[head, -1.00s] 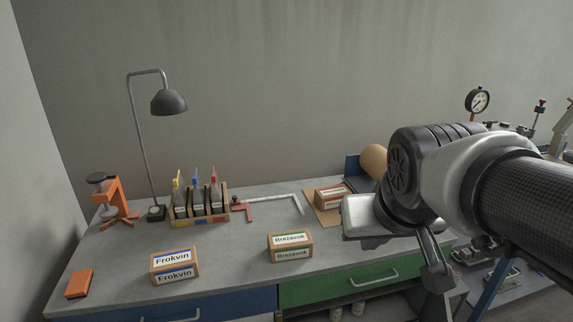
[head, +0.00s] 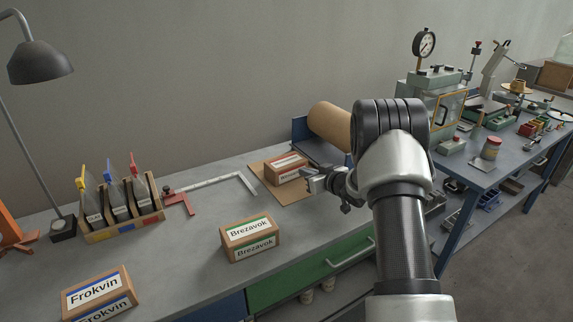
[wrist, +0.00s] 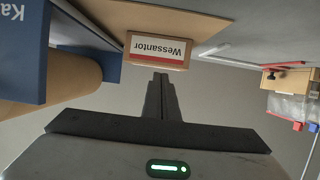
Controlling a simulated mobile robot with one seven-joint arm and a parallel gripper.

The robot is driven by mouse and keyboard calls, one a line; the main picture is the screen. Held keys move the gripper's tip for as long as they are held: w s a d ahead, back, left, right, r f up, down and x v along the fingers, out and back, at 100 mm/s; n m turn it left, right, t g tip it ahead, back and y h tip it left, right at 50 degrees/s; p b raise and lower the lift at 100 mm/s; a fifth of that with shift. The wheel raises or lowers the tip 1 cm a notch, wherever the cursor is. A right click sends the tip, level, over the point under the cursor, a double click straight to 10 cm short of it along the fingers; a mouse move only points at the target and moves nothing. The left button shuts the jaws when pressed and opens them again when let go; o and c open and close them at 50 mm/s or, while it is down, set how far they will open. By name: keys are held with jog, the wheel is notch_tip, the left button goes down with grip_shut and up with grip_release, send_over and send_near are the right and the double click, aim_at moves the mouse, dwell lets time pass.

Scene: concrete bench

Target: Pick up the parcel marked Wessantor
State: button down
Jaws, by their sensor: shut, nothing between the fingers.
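The parcel marked Wessantor (wrist: 158,48) shows its label upside down in the wrist view, beyond my fingertips. In the head view it is the brown box with a red stripe (head: 287,164), lying on a brown cardboard sheet (head: 292,196). My gripper (head: 308,179) is just right of the parcel in the head view, pointing toward it. Its two fingers (wrist: 161,76) are together and empty, with their tips close to the labelled face. Whether they touch it I cannot tell.
A brown paper roll (head: 331,124) in a blue holder stands behind the parcel. A Brezavok parcel (head: 250,238) and a Frokvin parcel (head: 98,294) lie nearer the front. A metal square (head: 222,184) lies left of the sheet. A second bench (head: 485,165) stands at right.

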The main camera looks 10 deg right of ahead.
send_near(282, 160)
jog(key=w, duration=0.1)
jog(key=w+a, duration=0.1)
jog(key=w, duration=0.2)
jog(key=shift+w+a+f, duration=0.15)
jog(key=shift+w+a, duration=0.1)
jog(key=shift+a, duration=0.1)
jog(key=shift+w+a+f+b, duration=0.15)
jog(key=shift+w+f+b, duration=0.2)
jog(key=shift+f+b, duration=0.15)
jog(key=shift+s+f, duration=0.1)
jog(key=shift+f, duration=0.2)
